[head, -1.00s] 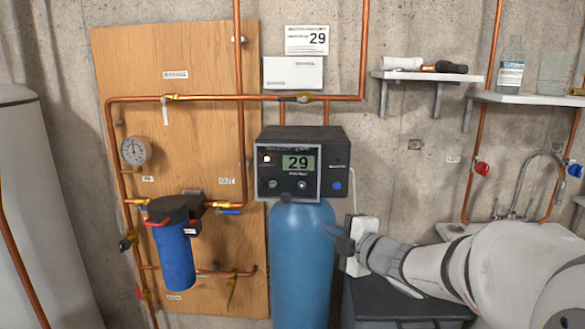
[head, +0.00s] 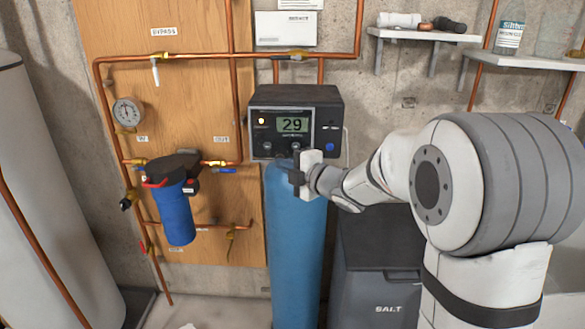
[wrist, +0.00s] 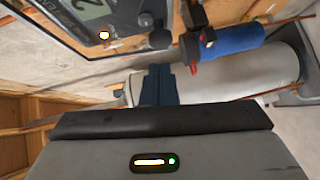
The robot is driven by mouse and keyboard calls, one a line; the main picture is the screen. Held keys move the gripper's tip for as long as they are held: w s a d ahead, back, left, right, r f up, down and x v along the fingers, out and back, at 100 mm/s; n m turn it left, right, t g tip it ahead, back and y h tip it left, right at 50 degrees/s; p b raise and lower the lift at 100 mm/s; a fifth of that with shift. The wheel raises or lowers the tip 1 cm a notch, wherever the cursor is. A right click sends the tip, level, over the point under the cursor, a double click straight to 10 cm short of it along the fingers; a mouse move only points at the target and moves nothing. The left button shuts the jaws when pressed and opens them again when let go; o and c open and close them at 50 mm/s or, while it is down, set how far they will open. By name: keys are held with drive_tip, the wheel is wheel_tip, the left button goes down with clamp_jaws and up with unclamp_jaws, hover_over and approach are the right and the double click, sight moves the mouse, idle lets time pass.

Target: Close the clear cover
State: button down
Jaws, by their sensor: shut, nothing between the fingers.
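The clear cover (head: 283,109) is a see-through pane with a thin pale frame on the front of the dark control head (head: 328,108). The display reading 29 shows through it, and I cannot tell how far it stands off the panel. In the wrist view, the cover's framed edge (wrist: 75,38) runs across the upper left, with a lit dot and dark knobs near it. My gripper (head: 297,172) is shut and empty, just below the cover's lower edge, in front of the blue tank's top. Its dark fingertips (wrist: 158,80) show together in the wrist view. Contact with the cover is unclear.
The blue tank (head: 293,245) stands under the control head. A blue filter housing (head: 176,213) and copper pipes are to the left. A dark salt bin (head: 375,290) stands at the lower right, behind my arm. Shelves hang at the upper right.

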drive_tip(key=shift+w+d+f, duration=0.1)
drive_tip(key=shift+w, duration=0.85)
drive_tip(key=shift+f, duration=0.1)
drive_tip(key=b, duration=0.3)
drive_tip(key=w+n+t+b, duration=0.1)
drive_tip(key=b, duration=0.2)
drive_tip(key=shift+w+f+y, duration=0.3)
drive_tip(key=shift+f, duration=0.05)
